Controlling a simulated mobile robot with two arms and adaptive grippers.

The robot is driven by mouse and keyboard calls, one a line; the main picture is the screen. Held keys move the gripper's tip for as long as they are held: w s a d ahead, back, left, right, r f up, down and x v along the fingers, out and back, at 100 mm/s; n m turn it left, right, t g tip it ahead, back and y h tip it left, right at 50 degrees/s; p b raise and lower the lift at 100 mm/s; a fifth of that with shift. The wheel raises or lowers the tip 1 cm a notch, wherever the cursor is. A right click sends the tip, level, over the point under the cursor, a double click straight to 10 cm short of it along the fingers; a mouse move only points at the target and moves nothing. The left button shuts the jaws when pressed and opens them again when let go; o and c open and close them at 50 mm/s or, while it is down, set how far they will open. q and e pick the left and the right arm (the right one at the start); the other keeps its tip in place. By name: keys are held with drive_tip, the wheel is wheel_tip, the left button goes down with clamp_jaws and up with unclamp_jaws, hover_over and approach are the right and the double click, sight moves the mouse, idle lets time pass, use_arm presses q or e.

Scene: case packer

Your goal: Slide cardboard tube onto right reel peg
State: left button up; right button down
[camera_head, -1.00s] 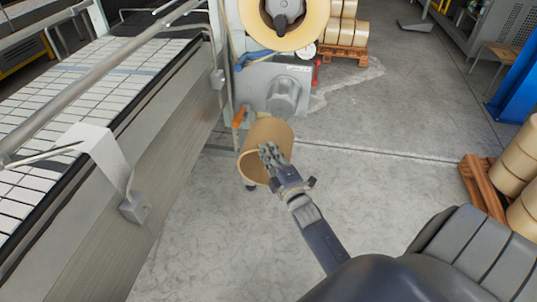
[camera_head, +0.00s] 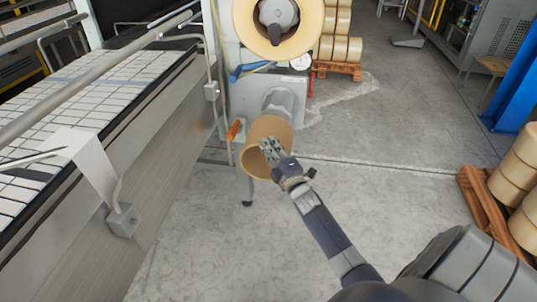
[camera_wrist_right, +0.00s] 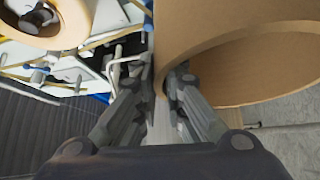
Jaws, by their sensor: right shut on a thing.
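The cardboard tube (camera_head: 272,128) is a short, wide brown ring, tilted, with its open end facing me in the head view. My right gripper (camera_head: 270,148) is shut on its near rim; in the wrist view the fingers (camera_wrist_right: 163,92) close about the wall of the tube (camera_wrist_right: 215,28). The grey reel peg (camera_head: 283,101) sticks out from the machine plate just behind and above the tube. The tube's far end overlaps the peg in the picture and hides its lower part. I cannot tell whether the tube is around the peg. My left gripper is not in view.
A full tape roll (camera_head: 307,38) sits on an upper hub. An orange handle (camera_head: 235,130) is close left of the tube. A conveyor (camera_head: 85,105) runs along the left. Pallets of rolls stand at right (camera_head: 485,205) and back (camera_head: 338,70). The floor between is clear.

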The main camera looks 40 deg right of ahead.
sight(270, 135)
drive_tip(key=shift+w+d+b, duration=1)
drive_tip(key=shift+w+d, duration=0.25)
drive_tip(key=shift+d, duration=0.15)
